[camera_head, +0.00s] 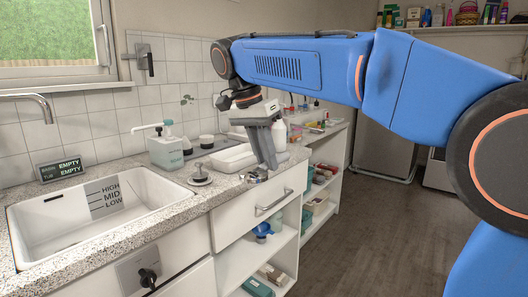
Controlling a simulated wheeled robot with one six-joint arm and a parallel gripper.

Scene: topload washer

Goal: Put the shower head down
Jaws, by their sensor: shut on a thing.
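My gripper (267,164) points down over the right end of the speckled countertop (226,186), close to its front edge. Its jaws are shut. A small, shiny metal piece shows at the fingertips and looks like the shower head (256,176). It is low, at about counter height. I cannot tell whether it touches the counter, and the fingers hide part of it.
A round metal plug-like piece (200,176) lies left of my gripper. A soap dispenser (166,148) and a white tray (233,157) stand behind. The white sink basin (150,218) is at left, with a small sign (59,168) behind it. Some counter between them is free.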

